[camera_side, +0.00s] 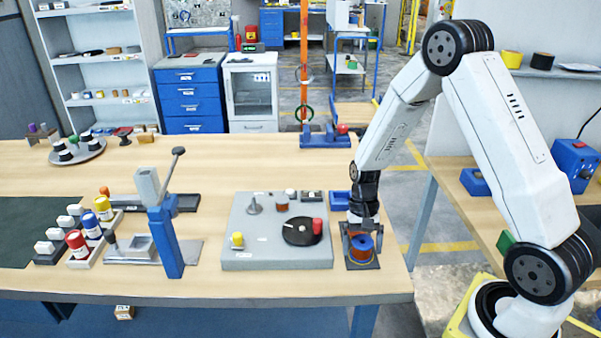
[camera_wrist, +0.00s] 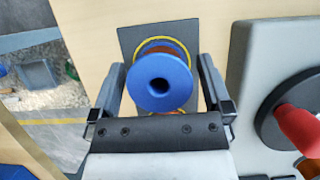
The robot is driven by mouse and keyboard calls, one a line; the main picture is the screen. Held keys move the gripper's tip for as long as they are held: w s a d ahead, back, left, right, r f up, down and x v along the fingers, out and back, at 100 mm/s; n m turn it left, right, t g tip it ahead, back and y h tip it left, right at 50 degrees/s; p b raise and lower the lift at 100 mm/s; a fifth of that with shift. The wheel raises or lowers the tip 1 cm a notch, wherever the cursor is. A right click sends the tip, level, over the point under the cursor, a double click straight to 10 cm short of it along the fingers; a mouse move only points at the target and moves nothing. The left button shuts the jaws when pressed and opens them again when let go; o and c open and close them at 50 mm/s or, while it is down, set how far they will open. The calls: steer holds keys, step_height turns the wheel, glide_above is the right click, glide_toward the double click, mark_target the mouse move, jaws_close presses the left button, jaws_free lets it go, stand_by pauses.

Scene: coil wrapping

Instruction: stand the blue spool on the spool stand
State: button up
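The blue spool (camera_side: 362,245), with a copper-coloured winding, is at the right front of the bench, over a dark square plate (camera_side: 354,266) that looks like the spool stand. In the wrist view the spool's round blue end (camera_wrist: 161,82) faces me, with its dark centre hole showing. A yellow ring shows around the spool against the dark plate (camera_wrist: 128,38). My gripper (camera_side: 362,222) is right above the plate, pointing down. In the wrist view its fingers (camera_wrist: 163,88) stand on either side of the spool with gaps visible. Contact under the spool is hidden.
A grey board (camera_side: 245,262) with a black disc and red knob (camera_side: 317,226) stands close on the left. A blue tray (camera_side: 340,200) lies just behind my gripper. The bench's right edge is close by. A blue lever press (camera_side: 165,235) stands farther left.

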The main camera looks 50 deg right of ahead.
steer(key=shift+r, duration=0.1)
steer(key=v, duration=1.2)
steer(key=shift+s+a, duration=0.1)
steer(key=shift+a, duration=0.05)
stand_by(0.5)
steer(key=s+a+n+t+h, duration=0.3)
steer(key=s+a+n+t, duration=0.2)
steer(key=s+a+n, duration=0.2)
steer(key=a+n, duration=0.2)
steer(key=a, duration=0.1)
steer(key=shift+s+t, duration=0.2)
steer(key=shift+t, duration=0.2)
steer(key=shift+a, duration=0.15)
stand_by(0.7)
